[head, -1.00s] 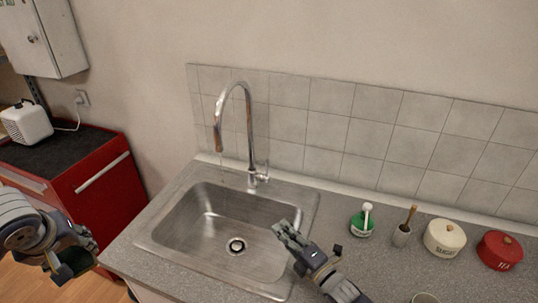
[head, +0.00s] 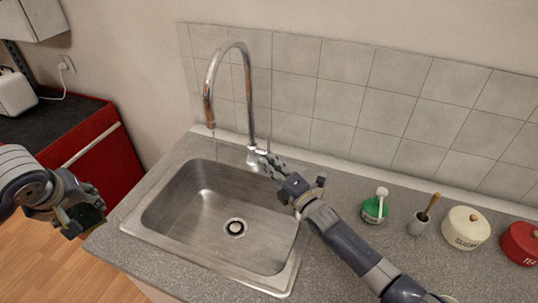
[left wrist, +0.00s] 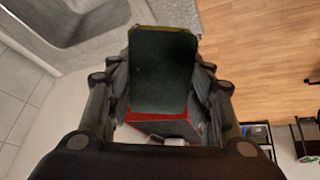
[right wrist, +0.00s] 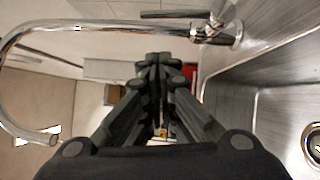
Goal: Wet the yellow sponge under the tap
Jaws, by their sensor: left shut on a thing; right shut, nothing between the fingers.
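The sponge (head: 88,220) is in my left gripper (head: 84,208), left of the sink and out over the floor. In the left wrist view the sponge (left wrist: 162,72) shows a dark green face with a thin yellow edge between the fingers. The chrome tap (head: 209,85) arches over the sink (head: 185,235); a faint thin water stream (head: 215,148) hangs below its spout. My right gripper (head: 268,166) is shut and empty by the tap's base and lever; whether it touches is unclear. The tap (right wrist: 95,26) also crosses the right wrist view.
Right of the sink on the grey counter stand a green bottle (head: 374,209), a brush in a holder (head: 418,226), a cream canister (head: 465,229) and a red canister (head: 520,243). A red cabinet (head: 105,165) stands at the left. The sink basin is empty.

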